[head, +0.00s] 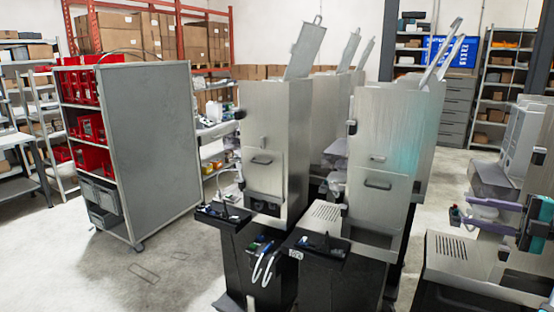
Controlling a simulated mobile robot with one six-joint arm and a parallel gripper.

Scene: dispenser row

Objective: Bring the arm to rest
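Tall steel dispensers (273,128) (385,140) with raised lids stand on dark bases at the centre. Another machine base (480,265) is at the right, beside a purple and teal part (540,222). A grey cabinet (155,140) with red bins stands left. Floor (165,275) is clear front left.

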